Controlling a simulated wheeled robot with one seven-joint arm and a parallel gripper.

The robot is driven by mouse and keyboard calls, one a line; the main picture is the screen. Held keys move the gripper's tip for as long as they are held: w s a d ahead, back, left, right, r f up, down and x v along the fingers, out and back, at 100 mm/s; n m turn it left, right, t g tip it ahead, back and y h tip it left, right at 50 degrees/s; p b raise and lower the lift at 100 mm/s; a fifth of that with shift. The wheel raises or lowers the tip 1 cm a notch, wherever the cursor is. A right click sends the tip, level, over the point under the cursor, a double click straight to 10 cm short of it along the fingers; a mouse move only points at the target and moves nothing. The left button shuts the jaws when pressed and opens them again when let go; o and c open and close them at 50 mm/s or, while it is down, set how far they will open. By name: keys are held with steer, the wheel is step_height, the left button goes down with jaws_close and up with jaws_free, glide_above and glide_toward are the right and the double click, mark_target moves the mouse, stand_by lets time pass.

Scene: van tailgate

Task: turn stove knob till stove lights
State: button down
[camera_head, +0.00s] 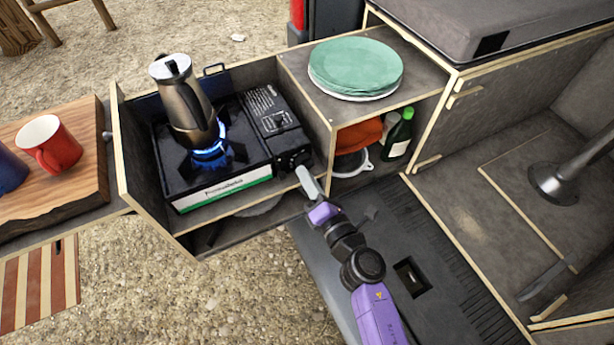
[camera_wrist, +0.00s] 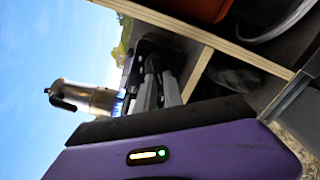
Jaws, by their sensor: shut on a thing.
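The black portable gas stove (camera_head: 222,190) sits in the wooden pull-out box, with a label strip along its front. A blue flame (camera_head: 210,154) burns at its burner, under a metal moka pot (camera_head: 185,105). The pot and a bluish glow also show in the wrist view, where the pot (camera_wrist: 95,98) appears sideways. My gripper (camera_head: 302,168) is at the stove's front right corner, shut on the stove knob. The knob itself is mostly hidden by the fingers. In the wrist view, my gripper's fingers (camera_wrist: 152,88) reach to the dark stove end.
Green plates (camera_head: 356,66) are stacked on the shelf to the right. A red mug (camera_head: 52,145) stands on a wooden board (camera_head: 60,200) at left. Box walls and the shelf divider are close to my gripper.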

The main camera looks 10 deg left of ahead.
steer(key=shift+f, duration=0.1)
steer(key=c, duration=1.5)
jaws_free()
steer(key=shift+o, duration=0.2)
steer(key=v, duration=0.7)
steer(key=shift+s+d+p, duration=0.25)
steer(key=shift+s+p, duration=0.1)
